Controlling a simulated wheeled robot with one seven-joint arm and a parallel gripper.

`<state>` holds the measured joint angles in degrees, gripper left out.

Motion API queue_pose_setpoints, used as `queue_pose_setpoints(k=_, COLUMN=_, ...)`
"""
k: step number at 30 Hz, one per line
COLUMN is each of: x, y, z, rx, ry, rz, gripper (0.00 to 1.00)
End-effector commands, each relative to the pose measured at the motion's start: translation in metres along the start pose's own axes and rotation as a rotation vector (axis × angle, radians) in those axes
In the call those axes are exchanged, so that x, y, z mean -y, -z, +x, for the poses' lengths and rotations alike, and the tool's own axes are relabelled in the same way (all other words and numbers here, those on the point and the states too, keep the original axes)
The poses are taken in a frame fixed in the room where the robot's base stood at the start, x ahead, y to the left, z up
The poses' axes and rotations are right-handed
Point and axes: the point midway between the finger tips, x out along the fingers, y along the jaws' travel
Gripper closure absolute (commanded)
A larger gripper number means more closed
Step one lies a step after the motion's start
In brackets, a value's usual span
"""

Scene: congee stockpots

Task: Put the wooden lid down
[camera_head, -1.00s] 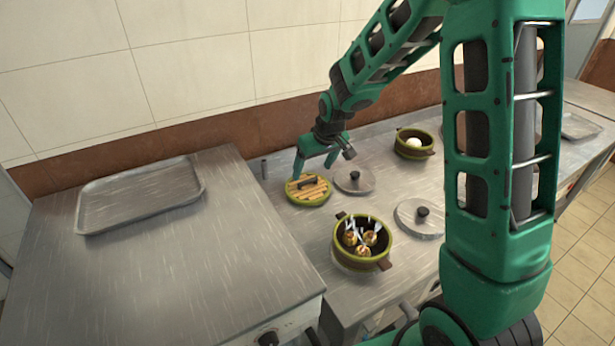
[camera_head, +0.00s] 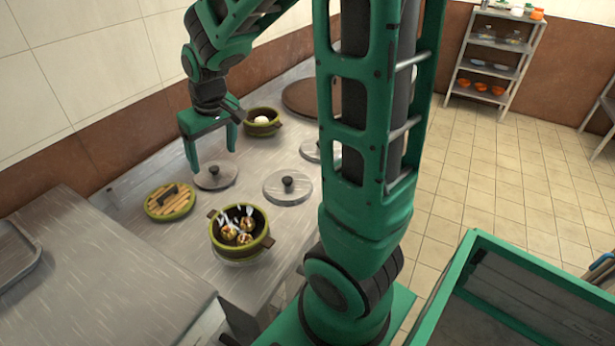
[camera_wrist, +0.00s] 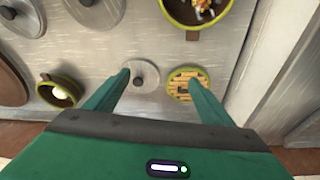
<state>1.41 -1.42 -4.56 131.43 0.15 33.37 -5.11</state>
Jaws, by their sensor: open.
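The wooden lid (camera_head: 170,201) is round, with pale slats, a dark handle and a green rim. It lies flat on the steel counter at the left in the head view. In the wrist view the lid (camera_wrist: 178,86) is partly hidden by the right finger. My gripper (camera_head: 213,160) is open and empty, above the counter to the right of the wooden lid, near a flat metal lid (camera_head: 215,178). In the wrist view my gripper (camera_wrist: 159,78) has its fingers spread wide, with that metal lid between them.
A green pot with food (camera_head: 241,232) stands open in front, near the wooden lid. A second green pot (camera_head: 262,122) holds something white farther back. Another metal lid (camera_head: 288,186) lies to the right. A steel unit with a tray (camera_head: 15,250) is at the left.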

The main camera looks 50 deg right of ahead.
Motion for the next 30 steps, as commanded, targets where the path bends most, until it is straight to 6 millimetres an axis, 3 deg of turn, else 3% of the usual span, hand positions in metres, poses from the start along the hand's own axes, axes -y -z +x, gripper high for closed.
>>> queue_pose_setpoints(k=1, x=-0.019, y=-0.023, z=-0.015, rx=0.021, ry=-0.017, rz=0.054, gripper=0.24)
queue_pose_setpoints(k=6, x=-0.062, y=-0.109, z=-0.054, rx=0.118, ry=-0.053, rz=0.235, gripper=0.24)
queue_pose_setpoints(k=12, x=-0.080, y=-0.203, z=-0.084, rx=0.219, ry=-0.055, rz=0.425, gripper=0.24)
queue_pose_setpoints(k=15, x=-0.081, y=-0.233, z=-0.092, rx=0.254, ry=-0.048, rz=0.488, gripper=0.24)
queue_pose_setpoints(k=20, x=-0.073, y=-0.256, z=-0.097, rx=0.282, ry=-0.041, rz=0.534, gripper=0.24)
queue_pose_setpoints(k=30, x=-0.073, y=-0.258, z=-0.097, rx=0.285, ry=-0.041, rz=0.538, gripper=0.24)
